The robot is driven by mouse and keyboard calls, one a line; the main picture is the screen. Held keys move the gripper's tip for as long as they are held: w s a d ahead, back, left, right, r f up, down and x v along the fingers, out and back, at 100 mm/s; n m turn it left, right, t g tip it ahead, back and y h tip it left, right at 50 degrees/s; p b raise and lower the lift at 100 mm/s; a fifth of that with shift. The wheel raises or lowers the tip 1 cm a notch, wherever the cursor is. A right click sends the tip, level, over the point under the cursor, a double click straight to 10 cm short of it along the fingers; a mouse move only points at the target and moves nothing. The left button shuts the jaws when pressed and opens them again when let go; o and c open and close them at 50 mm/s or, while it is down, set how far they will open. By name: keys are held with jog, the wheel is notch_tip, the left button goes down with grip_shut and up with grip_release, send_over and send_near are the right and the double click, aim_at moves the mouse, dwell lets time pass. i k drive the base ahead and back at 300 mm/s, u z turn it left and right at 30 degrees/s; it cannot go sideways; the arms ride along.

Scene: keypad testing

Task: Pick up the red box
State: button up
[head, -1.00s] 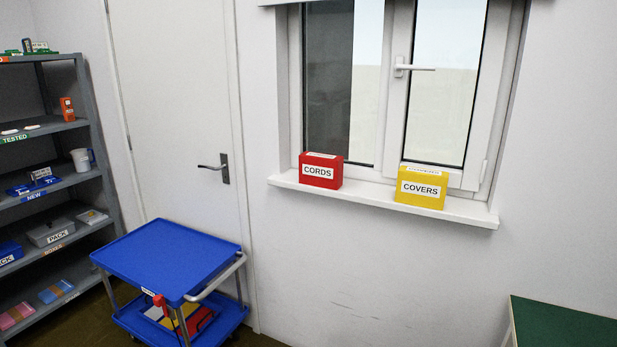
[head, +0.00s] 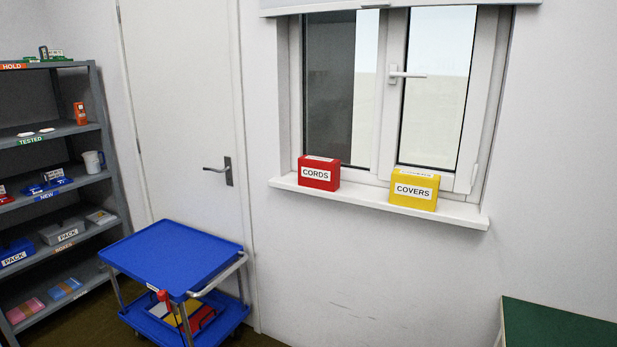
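The red box (head: 319,174) stands upright on the white window sill, left of centre. Its front has a white label that reads CORDS. A yellow box (head: 414,189) labelled COVERS stands to its right on the same sill, with a gap between them. My gripper is not in view.
The white sill (head: 364,200) runs under a closed window. A blue trolley (head: 172,256) stands below and left, its top clear and items on its lower shelf. A grey shelf rack (head: 98,105) is at the left. A green-topped table (head: 560,327) is at the lower right.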

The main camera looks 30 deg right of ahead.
aim_at(315, 172)
jog(key=z, duration=0.1)
jog(key=i, duration=0.95)
jog(key=u, duration=0.05)
